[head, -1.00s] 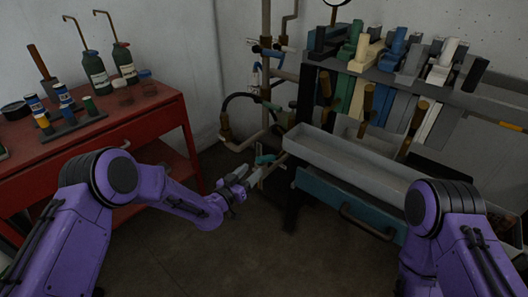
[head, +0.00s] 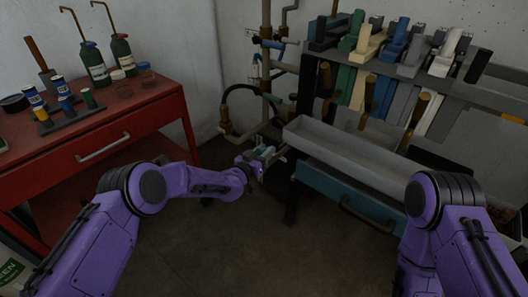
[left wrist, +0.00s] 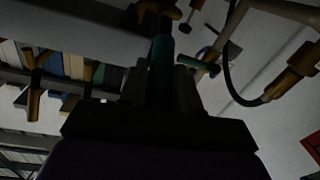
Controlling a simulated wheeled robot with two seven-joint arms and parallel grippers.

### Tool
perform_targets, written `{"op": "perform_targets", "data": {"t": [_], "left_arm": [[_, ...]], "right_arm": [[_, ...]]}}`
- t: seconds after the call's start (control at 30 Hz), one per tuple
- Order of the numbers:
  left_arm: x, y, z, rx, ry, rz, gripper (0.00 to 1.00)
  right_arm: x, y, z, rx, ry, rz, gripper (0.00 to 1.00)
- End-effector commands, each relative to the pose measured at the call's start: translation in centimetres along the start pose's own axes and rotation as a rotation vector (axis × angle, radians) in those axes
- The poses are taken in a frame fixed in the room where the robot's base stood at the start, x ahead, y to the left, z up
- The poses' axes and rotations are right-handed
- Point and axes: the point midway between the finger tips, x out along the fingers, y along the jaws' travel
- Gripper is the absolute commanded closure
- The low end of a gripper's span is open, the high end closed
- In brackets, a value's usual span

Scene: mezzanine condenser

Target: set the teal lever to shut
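The teal lever (head: 266,152) shows small in the head view, low on the pipework at the left end of the bench. In the left wrist view a short teal bar (left wrist: 199,64) lies just beyond the fingertips, to their right. A teal upright strip stands near the left finger; I cannot tell if it is part of the lever. My left gripper (head: 262,157) is at the lever, its fingers seemingly apart, with no firm hold visible. In the left wrist view the gripper (left wrist: 173,82) is dark against the scene. My right gripper is out of view.
A grey trough (head: 350,148) and a blue drawer (head: 345,190) are close right of my left gripper. Brown pipes and a black hose (head: 240,88) stand behind it. A red cabinet (head: 100,140) with bottles is at the left. The floor between is clear.

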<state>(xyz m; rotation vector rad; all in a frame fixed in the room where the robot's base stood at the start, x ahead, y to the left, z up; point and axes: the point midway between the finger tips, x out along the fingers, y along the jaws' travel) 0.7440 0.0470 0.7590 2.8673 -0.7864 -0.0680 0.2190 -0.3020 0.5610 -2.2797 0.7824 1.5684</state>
Motion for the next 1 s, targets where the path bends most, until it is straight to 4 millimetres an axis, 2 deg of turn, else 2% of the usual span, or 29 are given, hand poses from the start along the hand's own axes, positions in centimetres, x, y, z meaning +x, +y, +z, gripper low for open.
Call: {"op": "perform_targets", "data": {"t": [0.37, 0.73, 1.0], "left_arm": [[0.3, 0.2, -0.9, 0.011, -0.07, -0.011, 1.0], [1.9, 0.5, -2.8, 0.033, -0.324, -0.059, 1.0], [3.2, 0.7, -3.5, 0.041, -0.491, -0.09, 1.0]], "right_arm": [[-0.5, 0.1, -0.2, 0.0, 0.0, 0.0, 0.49], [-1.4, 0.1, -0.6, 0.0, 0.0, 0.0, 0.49], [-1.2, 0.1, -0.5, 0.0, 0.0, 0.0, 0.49]]}}
